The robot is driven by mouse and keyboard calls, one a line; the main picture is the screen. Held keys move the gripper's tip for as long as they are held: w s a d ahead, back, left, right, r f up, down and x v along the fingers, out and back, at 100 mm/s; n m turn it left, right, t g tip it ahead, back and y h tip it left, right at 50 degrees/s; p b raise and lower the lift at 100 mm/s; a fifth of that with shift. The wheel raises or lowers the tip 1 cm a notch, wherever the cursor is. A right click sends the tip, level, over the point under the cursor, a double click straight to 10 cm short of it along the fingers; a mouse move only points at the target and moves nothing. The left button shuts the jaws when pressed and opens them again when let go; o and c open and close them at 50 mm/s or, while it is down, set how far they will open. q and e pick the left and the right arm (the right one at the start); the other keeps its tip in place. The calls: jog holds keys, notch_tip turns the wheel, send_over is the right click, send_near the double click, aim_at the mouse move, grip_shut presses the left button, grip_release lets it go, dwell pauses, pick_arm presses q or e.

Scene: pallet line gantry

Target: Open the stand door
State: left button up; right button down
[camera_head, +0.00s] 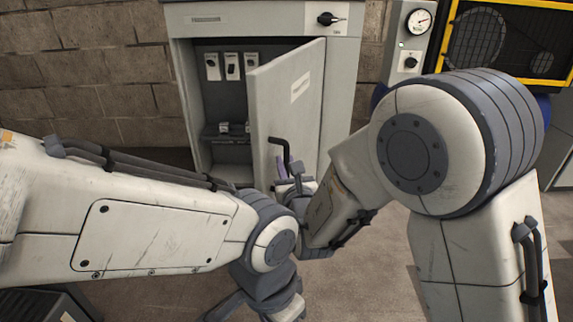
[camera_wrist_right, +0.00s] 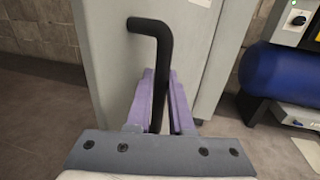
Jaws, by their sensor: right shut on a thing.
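The stand (camera_head: 345,60) is a grey cabinet against the brick wall. Its door (camera_head: 288,100) is partly open, swung out toward me and hinged on the right, and the inside shows to the left of it. A black bent handle (camera_head: 286,148) sticks out from the door. My right gripper (camera_head: 281,170) is at the handle. In the right wrist view the purple fingers (camera_wrist_right: 163,92) are shut on the handle (camera_wrist_right: 152,27), one on each side, in front of the door (camera_wrist_right: 110,60). My left arm's far end is low in the middle of the head view; its fingers cannot be made out clearly.
Small switch units (camera_head: 232,66) and a shelf (camera_head: 225,133) show inside the stand. A rotary switch (camera_head: 328,19) is on its top right. A gauge panel (camera_head: 420,20) and a yellow-framed mesh guard (camera_head: 500,40) stand to the right. A blue cylinder (camera_wrist_right: 290,75) lies right of the door.

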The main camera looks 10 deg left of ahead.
jog(key=c, duration=0.8)
grip_release()
jog(key=b+v, duration=1)
jog(key=shift+s, duration=0.25)
jog(key=shift+d, duration=0.1)
